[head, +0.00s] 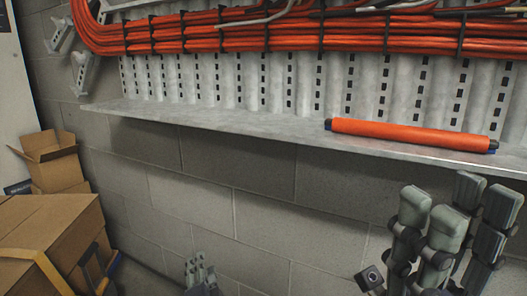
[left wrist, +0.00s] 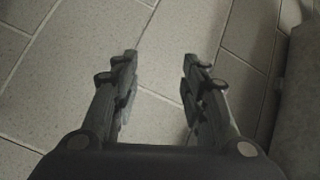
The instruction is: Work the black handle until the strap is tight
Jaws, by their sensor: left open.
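A yellow strap (head: 38,258) runs over the large cardboard box at the lower left of the head view. A dark handle-like part with blue edges (head: 98,268) stands at the box's right side, partly cut off by the picture's bottom edge. Whether the strap is tight cannot be told. My left gripper (head: 200,264) is low in the head view, to the right of the box and apart from it. In the left wrist view its fingers (left wrist: 160,58) are apart with nothing between them. My right gripper (head: 458,205) is raised at the lower right, away from the strap; its opening is unclear.
The large box (head: 55,222) has a smaller open carton (head: 54,170) behind it. A metal shelf (head: 230,122) juts from the block wall and carries an orange roll (head: 410,135). Orange cables (head: 280,38) run above. Bare wall lies between my grippers.

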